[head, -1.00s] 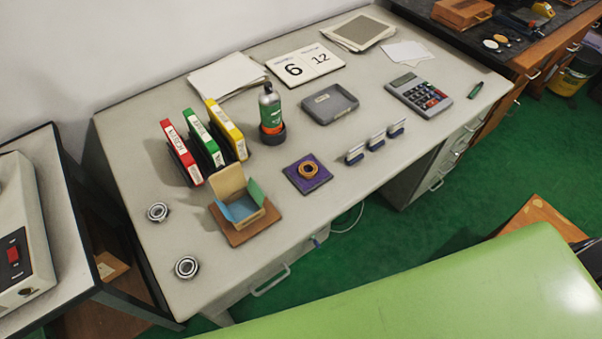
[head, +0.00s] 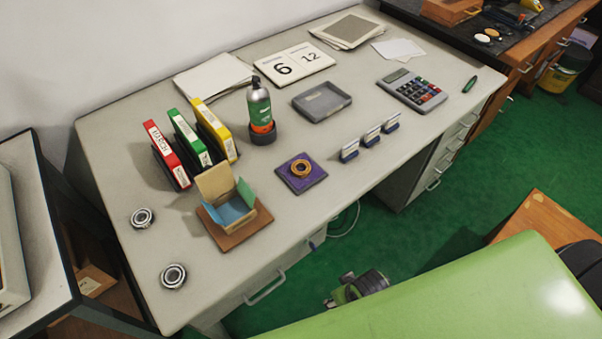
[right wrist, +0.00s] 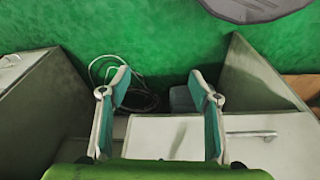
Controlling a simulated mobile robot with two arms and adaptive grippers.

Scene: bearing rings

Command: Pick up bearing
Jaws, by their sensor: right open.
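Two steel bearing rings lie flat on the desk's left end in the head view: one farther back (head: 142,218) and one near the front edge (head: 173,276). A gold-orange ring (head: 301,169) lies on a purple square mat (head: 290,183) near the desk's front middle. Part of my right gripper's arm end shows low beyond the desk's front edge, apart from all the rings. In the right wrist view my right gripper (right wrist: 160,92) is open and empty, its two teal-lined fingers wide apart over the floor and desk front. My left gripper is not in view.
The grey desk (head: 110,165) also holds an open cardboard box (head: 214,184) on a brown board, coloured binders (head: 186,143), a bottle (head: 259,105), a grey tray (head: 322,102), small stamps (head: 370,138) and a calculator (head: 412,88). A side table (head: 30,170) stands left.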

